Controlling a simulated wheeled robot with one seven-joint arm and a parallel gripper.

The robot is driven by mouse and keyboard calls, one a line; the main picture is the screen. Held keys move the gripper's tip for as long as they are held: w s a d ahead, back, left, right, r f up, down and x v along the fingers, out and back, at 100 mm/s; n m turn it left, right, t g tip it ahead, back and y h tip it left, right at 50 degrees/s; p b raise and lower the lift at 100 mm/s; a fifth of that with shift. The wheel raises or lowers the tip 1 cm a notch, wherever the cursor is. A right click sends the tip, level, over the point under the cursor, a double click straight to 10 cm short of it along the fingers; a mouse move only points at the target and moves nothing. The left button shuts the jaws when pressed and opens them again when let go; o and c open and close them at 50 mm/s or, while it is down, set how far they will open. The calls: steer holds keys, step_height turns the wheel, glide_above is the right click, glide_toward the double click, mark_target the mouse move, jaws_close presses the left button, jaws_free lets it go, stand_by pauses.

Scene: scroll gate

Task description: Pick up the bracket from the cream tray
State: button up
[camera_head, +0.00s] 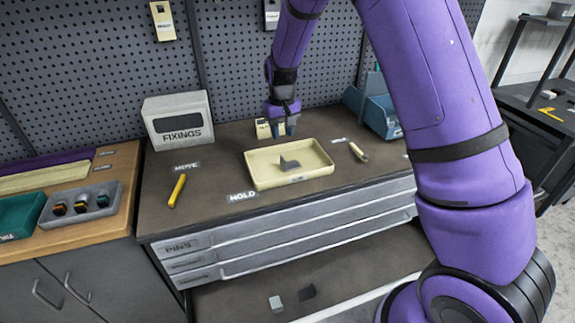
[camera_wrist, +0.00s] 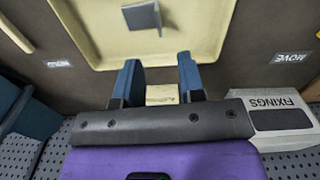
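The bracket (camera_head: 289,164) is a small grey angled piece lying in the cream tray (camera_head: 262,180), near its middle. My gripper (camera_head: 284,131) is above the back of the bench, behind the tray's far rim. In the wrist view its two blue fingers (camera_wrist: 160,78) stand apart with nothing held between them. The bracket lies beyond the fingertips, clear of them.
A grey FIXINGS box (camera_head: 180,122) stands at the back left of the bench. A yellow marker-like piece (camera_head: 177,191) lies left of the tray, a pale-handled tool (camera_head: 358,152) right of it. Teal bins (camera_head: 382,117) stand at the back right. A pegboard (camera_head: 90,60) rises behind.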

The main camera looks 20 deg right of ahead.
mark_target(283, 159)
step_height(283, 159, down, 11)
steer(key=shift+w+d+f, duration=0.1)
steer(key=shift+w, duration=0.05)
jaws_close()
stand_by(0.5)
